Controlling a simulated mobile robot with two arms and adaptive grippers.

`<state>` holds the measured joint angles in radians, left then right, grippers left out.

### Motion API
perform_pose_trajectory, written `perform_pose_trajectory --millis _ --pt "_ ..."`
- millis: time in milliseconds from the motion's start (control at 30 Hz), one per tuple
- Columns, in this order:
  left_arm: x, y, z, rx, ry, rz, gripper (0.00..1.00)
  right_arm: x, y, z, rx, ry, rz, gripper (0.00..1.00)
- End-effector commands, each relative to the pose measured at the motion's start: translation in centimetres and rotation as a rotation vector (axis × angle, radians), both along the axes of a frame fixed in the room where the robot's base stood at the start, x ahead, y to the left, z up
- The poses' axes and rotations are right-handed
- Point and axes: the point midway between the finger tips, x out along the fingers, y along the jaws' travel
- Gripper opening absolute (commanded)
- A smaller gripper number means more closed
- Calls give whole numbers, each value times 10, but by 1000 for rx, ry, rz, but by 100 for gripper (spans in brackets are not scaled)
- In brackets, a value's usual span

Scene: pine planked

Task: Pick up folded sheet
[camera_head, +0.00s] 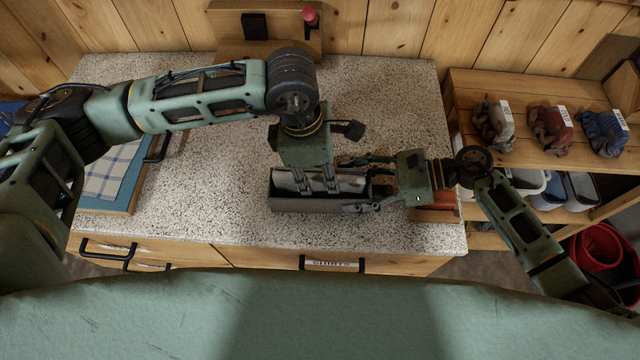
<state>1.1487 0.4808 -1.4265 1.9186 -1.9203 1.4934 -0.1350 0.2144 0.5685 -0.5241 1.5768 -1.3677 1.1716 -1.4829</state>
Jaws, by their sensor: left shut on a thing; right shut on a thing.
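A dark grey, trough-like metal piece (300,204), which looks like the folded sheet, lies lengthwise on the speckled counter in the middle. Its upper back face is lighter and shiny. My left gripper (331,189) points down into it from above, its fingers shut on it. My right gripper (364,184) comes in from the right, with its fingers around the right end of the piece and shut on it. The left gripper's fingers hide part of its middle, and the exact contact points are too small to tell.
A blue board with a checked cloth (103,178) lies at the counter's left. A wooden stand (230,28) is at the back. The right shelf (490,84) bears several tagged bundles, with bins below and red buckets (598,252) beside it. The counter (400,105) is clear behind the grippers.

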Motion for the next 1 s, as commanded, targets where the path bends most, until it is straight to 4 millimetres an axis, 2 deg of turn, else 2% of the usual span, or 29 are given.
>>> perform_pose_trajectory --millis 267,367,700,833,1000 --pt "1 -1 5 -3 -4 1 0 0 0 0 0 0 0 32" --pt "2 -1 18 -5 -6 0 0 0 0 0 0 0 0 32" --pt "1 -1 81 -3 -5 -1 0 0 0 0 0 0 0 32" --pt "1 -1 95 -2 -3 -1 0 0 0 0 0 0 0 32" --pt "0 -1 102 -2 -2 -1 0 0 0 0 0 0 0 32"
